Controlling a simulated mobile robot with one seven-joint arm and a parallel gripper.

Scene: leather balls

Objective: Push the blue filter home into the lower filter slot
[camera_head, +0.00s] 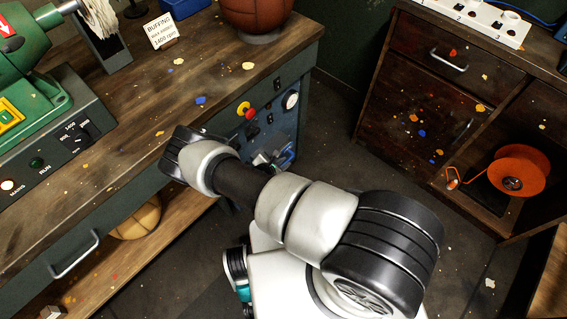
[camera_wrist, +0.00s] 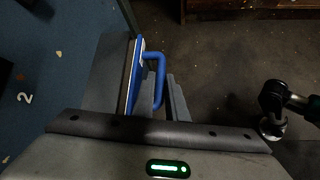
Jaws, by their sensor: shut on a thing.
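The blue filter (camera_wrist: 134,76) shows in the wrist view as a narrow blue edge with a pale strip along it and a looped blue handle (camera_wrist: 159,77). My gripper (camera_wrist: 152,90) is shut on the filter, with one grey finger to the left of it and the other to the right of the handle. A dark blue panel (camera_wrist: 60,40) marked with a 2 lies at left. The lower slot's opening cannot be made out, so how deep the filter sits cannot be told.
The workbench (camera_head: 140,110) carries a green buffing machine (camera_head: 35,90) and a brown ball (camera_head: 257,14). A red knob (camera_head: 249,113) and a gauge (camera_head: 291,100) sit on its end panel. A drawer cabinet (camera_head: 420,85) with an orange reel (camera_head: 518,170) stands right. Floor lies between.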

